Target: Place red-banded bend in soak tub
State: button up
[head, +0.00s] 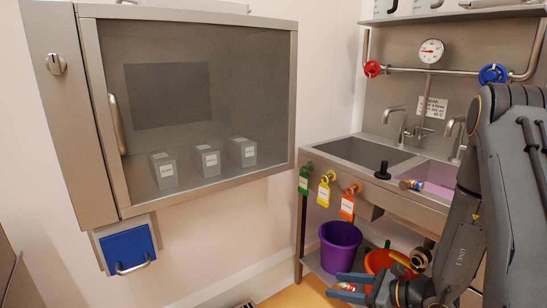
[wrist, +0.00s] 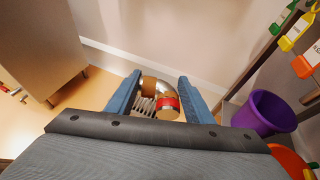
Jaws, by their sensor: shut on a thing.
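The red-banded bend (wrist: 167,103) is a shiny brass-coloured curved pipe piece with a red band. It sits between the two blue fingers of my gripper (wrist: 160,88) in the wrist view. In the head view my gripper (head: 334,285) is low at the bottom, in front of the purple tub, and is shut on the bend (head: 347,287), which is partly hidden by the fingers. The sink's right basin (head: 438,190) holds lilac liquid; the left basin (head: 365,153) looks empty. I cannot tell from any readable label which vessel is the soak tub.
A purple tub (head: 340,243) and an orange tub (head: 384,260) stand under the sink. A brass fitting (head: 410,184) lies at the sink's front edge, near a black plunger-like knob (head: 382,169). Coloured tags (head: 325,190) hang there. A glass-fronted cabinet (head: 195,110) juts out at left.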

aim_at(338, 285)
jog(key=shift+s+r+p, duration=0.15)
jog(key=shift+r+p, duration=0.35)
jog(key=shift+r, duration=0.15)
jog(key=shift+s+r+p, duration=0.15)
jog(key=shift+r+p, duration=0.3)
jog(key=shift+r, duration=0.15)
jog(key=shift+w+a+r+m+t+h, duration=0.1)
jog(key=shift+a+m+t+h, duration=0.25)
jog(key=shift+m, duration=0.25)
jog(key=shift+w+a+m+t+h, duration=0.15)
jog(key=shift+a+m+t+h, duration=0.1)
jog(key=shift+m+t+h, duration=0.45)
jog(key=shift+d+m+t+h, duration=0.1)
jog(key=shift+m+t+h, duration=0.2)
jog(key=shift+m, duration=0.3)
jog(key=shift+s+d+m+t+h, duration=0.25)
jog(key=shift+d+m+t+h, duration=0.35)
jog(key=shift+m+h, duration=0.3)
jog(key=shift+a, duration=0.1)
